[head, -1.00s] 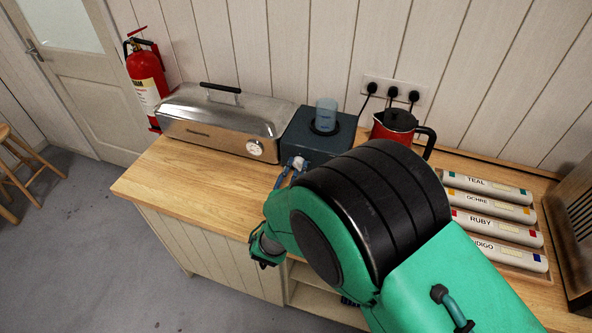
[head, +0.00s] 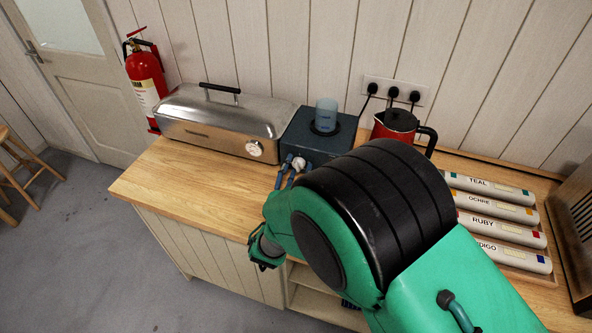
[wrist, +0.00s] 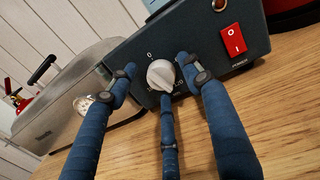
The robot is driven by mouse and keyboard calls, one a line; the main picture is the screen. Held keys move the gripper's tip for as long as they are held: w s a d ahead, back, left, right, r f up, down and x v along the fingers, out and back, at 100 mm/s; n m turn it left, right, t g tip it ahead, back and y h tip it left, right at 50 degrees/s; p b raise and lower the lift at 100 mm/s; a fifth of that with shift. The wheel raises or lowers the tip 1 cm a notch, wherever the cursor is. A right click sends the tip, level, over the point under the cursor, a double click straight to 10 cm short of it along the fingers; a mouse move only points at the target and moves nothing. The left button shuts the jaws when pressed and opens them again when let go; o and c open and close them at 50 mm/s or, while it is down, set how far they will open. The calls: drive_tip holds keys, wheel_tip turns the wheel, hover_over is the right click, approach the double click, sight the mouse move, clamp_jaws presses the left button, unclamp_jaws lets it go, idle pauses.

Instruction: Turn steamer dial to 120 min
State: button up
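A dark blue-grey box (head: 312,142) stands on the wooden counter with a white knob (wrist: 160,75) on its front. A gap shows on the left; contact on the right is unclear.
A red rocker switch (wrist: 232,39) is right of the knob on the same box face. A clear blue cup (head: 326,112) sits on the box. A red kettle (head: 396,126) and labelled rolls (head: 490,200) are to the right. The counter's left front (head: 180,185) is clear.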

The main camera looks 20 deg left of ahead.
drive_tip(key=shift+s+d+f, duration=0.1)
drive_tip(key=shift+s+d, duration=0.1)
drive_tip(key=shift+s, duration=2.8)
drive_tip(key=shift+s+d+f, duration=0.1)
drive_tip(key=shift+s+d, duration=0.1)
drive_tip(key=shift+s, duration=2.8)
